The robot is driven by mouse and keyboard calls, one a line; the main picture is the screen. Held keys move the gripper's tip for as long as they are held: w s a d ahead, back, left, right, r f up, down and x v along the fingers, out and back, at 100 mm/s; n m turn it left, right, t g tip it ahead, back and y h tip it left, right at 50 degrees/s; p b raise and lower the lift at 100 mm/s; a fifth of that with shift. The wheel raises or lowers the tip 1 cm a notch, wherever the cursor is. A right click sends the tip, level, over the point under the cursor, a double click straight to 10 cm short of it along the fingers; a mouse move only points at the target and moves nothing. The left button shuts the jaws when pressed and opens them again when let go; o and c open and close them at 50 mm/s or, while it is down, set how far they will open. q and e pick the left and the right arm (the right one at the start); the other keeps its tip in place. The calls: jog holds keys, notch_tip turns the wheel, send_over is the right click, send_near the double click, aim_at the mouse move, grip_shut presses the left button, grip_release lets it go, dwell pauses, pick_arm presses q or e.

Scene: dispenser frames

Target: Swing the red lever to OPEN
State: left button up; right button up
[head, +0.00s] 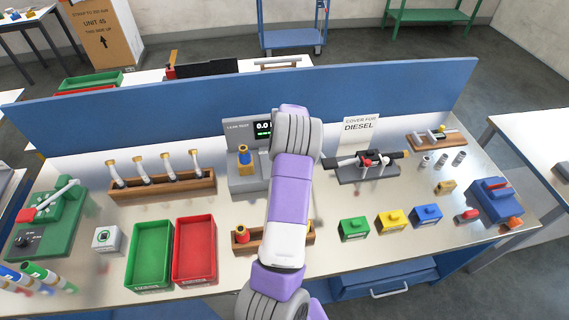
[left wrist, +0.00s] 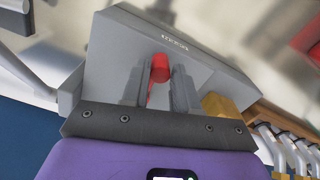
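The grey leak-test unit (head: 241,184) stands at the middle back of the bench with a small lit display (head: 263,129). My left arm reaches over its right side and hides that part and my left gripper in the head view. In the left wrist view, the grey housing (left wrist: 205,68) fills the middle. A red lever (left wrist: 160,68) shows there between the fingertips of my left gripper (left wrist: 161,80), which look closed on it. Any OPEN mark cannot be read. My right gripper is in neither view.
A wooden rack of injectors (head: 163,187) stands left of the unit. Green (head: 150,252) and red (head: 194,250) trays lie in front. A green fixture with a red-tipped handle (head: 47,213) is far left. A black fixture (head: 368,166) and small coloured boxes are right. A blue panel (head: 190,112) runs behind.

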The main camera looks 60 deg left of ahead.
pick_arm(q)
jog(key=shift+o, duration=1.4)
notch_tip(320, 180, up, 8)
jog(key=shift+f, duration=0.2)
